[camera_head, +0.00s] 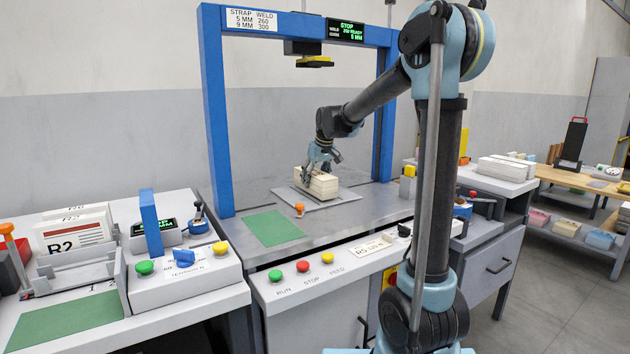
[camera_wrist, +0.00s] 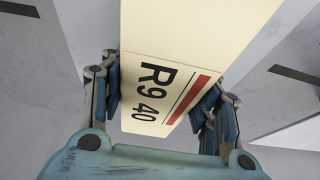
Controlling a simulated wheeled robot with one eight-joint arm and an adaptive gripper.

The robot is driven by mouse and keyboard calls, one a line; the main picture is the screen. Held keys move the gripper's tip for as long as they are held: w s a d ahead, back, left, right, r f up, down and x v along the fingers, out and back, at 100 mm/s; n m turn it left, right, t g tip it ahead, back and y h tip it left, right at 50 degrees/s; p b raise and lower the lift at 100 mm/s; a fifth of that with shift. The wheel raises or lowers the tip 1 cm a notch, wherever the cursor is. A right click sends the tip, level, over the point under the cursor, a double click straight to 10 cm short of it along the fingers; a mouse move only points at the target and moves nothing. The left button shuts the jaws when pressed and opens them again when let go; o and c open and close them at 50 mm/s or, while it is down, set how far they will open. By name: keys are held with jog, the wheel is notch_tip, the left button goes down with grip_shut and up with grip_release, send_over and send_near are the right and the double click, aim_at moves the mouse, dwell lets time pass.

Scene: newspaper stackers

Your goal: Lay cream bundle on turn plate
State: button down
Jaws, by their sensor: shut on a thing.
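The cream bundle (camera_head: 318,184) is at the turn plate under the blue strapping frame. In the wrist view the bundle (camera_wrist: 190,50) shows a label reading "R9 40" with a red bar. My gripper (camera_head: 320,165) is shut on the bundle from above, and in the wrist view its fingers (camera_wrist: 163,105) press on both sides. The turn plate (camera_head: 306,202) is a pale square plate on the grey table, its near edge showing below the bundle. I cannot tell whether the bundle's underside touches the plate.
The blue frame (camera_head: 213,120) stands around the plate, with a yellow-edged head (camera_head: 314,61) above. A green mat (camera_head: 272,228) and an orange knob (camera_head: 299,210) lie in front. A left bench (camera_head: 220,296) holds a bundle marked R2 (camera_head: 75,235).

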jog(key=shift+f, duration=0.35)
jog(key=shift+c, duration=2.4)
grip_release()
